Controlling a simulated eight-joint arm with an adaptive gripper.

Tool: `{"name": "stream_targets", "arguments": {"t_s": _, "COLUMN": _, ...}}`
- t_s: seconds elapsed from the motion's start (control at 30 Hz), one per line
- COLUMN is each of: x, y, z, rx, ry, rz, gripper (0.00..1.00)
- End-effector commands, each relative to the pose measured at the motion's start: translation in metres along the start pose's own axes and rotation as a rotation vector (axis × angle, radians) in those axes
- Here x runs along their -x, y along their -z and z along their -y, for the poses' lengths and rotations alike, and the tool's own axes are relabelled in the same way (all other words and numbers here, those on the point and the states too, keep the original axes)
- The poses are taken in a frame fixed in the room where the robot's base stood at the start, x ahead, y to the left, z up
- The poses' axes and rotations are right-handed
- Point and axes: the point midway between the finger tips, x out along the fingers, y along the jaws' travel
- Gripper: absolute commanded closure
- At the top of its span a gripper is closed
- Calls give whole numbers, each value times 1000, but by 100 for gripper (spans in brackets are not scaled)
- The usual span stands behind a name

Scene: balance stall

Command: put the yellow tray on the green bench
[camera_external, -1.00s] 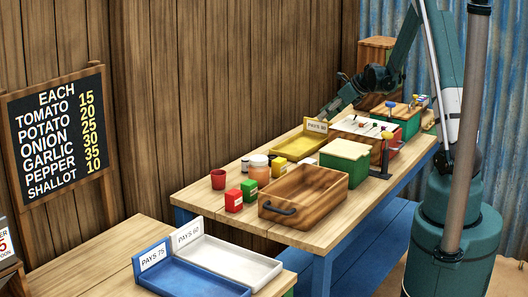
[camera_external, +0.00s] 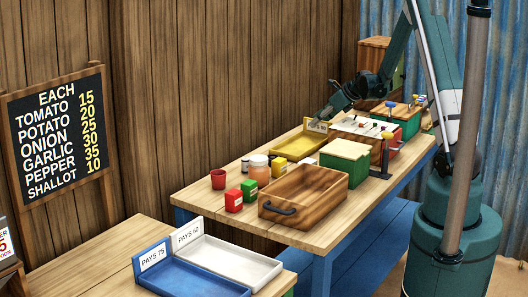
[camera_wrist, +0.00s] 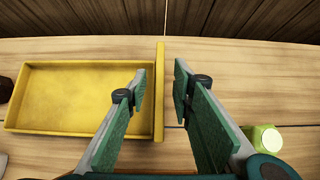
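The yellow tray (camera_external: 291,149) lies flat on the blue-legged table, near the wooden wall, with an upright price plate at its right end. It also shows in the wrist view (camera_wrist: 80,98), with the plate edge-on at its right. My gripper (camera_wrist: 160,72) is open, one finger over the tray side and the other beyond the plate; the plate's edge lies between them. In the outside view my gripper (camera_external: 318,117) is at the price plate. Contact cannot be told. The wooden-topped bench (camera_external: 112,248) at lower left shows a little green below its right edge; most of its sides are hidden.
A blue tray (camera_external: 195,280) and a white tray (camera_external: 235,262) stand on the lower-left bench. A wooden crate (camera_external: 305,197), a green box (camera_external: 345,160), jars and small boxes crowd the table near the yellow tray. The bench top left of the blue tray is clear.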

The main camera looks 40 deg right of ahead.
Motion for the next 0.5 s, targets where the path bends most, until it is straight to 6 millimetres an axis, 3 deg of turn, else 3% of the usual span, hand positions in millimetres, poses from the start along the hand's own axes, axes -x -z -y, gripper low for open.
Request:
{"name": "stream_targets", "arguments": {"t_s": 0.37, "x": 0, "y": 0, "z": 0, "rx": 0, "ry": 0, "rz": 0, "gripper": 76}}
{"name": "stream_targets", "arguments": {"t_s": 0.5, "x": 0, "y": 0, "z": 0, "rx": 0, "ry": 0, "rz": 0, "gripper": 93}}
